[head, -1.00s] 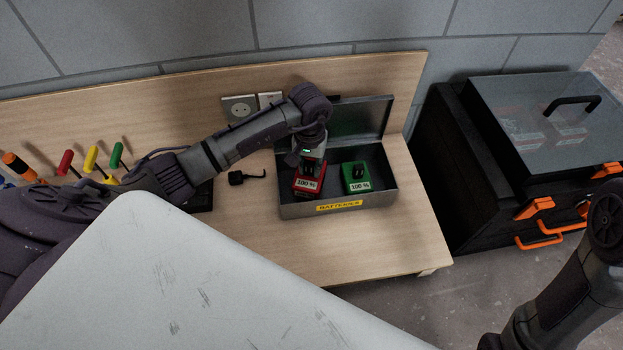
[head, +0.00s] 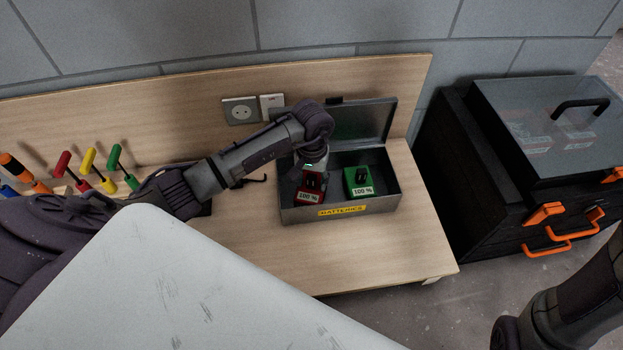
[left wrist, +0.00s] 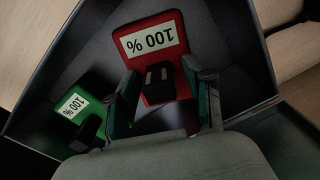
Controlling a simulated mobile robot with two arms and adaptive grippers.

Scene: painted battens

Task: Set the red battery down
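The red battery (head: 309,187), with a "100 %" label, is inside the grey metal box (head: 290,214) in its left part, turned slightly and apparently resting on the floor. In the left wrist view the red battery (left wrist: 170,24) shows its label and a black post between the fingers. My left gripper (head: 312,172) points down over it. Its two fingers (left wrist: 160,66) stand apart on either side of the post, with gaps, so it looks open. The battery's lower side is hidden. My right gripper is out of view.
A green battery (head: 358,181) with a "100 %" label stands in the box's right part. The box lid (head: 360,120) is open at the back. Coloured-handled tools (head: 90,168) stand at the left. A black case (head: 470,190) stands right of the bench. The bench front (head: 300,260) is clear.

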